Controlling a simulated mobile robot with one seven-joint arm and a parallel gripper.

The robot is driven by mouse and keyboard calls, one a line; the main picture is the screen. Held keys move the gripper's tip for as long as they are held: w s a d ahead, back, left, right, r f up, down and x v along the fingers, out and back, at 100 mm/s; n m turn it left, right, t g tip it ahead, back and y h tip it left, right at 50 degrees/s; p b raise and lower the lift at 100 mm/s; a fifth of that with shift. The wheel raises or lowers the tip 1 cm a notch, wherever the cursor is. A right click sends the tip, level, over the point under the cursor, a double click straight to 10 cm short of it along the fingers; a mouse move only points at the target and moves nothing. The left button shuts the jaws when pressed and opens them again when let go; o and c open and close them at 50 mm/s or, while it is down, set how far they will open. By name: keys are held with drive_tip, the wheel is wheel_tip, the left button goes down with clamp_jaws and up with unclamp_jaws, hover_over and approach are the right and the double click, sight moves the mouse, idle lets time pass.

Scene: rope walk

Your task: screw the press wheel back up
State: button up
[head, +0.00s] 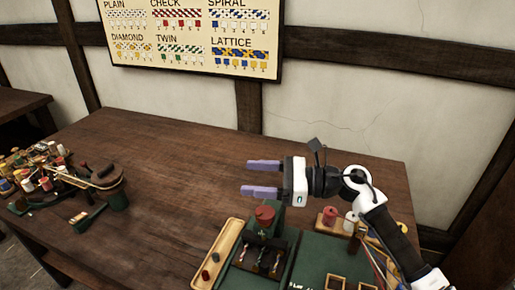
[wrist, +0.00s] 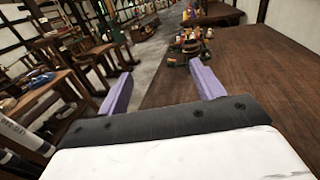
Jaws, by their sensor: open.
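A red, round wheel-like part (head: 264,214) sits on top of a green press-like block (head: 272,228) near the front middle of the table; I take it for the press wheel. Dark parts with pale strands lie just in front of it, too small to tell apart. My gripper (head: 255,177) is above and behind the red part in the head view, with its two purple fingers pointing left, apart and with nothing between them. The wrist view shows the same spread, empty fingers (wrist: 160,82); the red part is not seen there.
A pale wooden tray (head: 225,262) lies left of the green block. A second red piece (head: 329,215) stands on a small wooden block to the right, near my arm. Spools and tools (head: 60,180) crowd the table's left end. The table's back middle (head: 170,160) is clear.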

wheel_tip(320, 180, up, 8)
drive_tip(key=shift+r, duration=0.25)
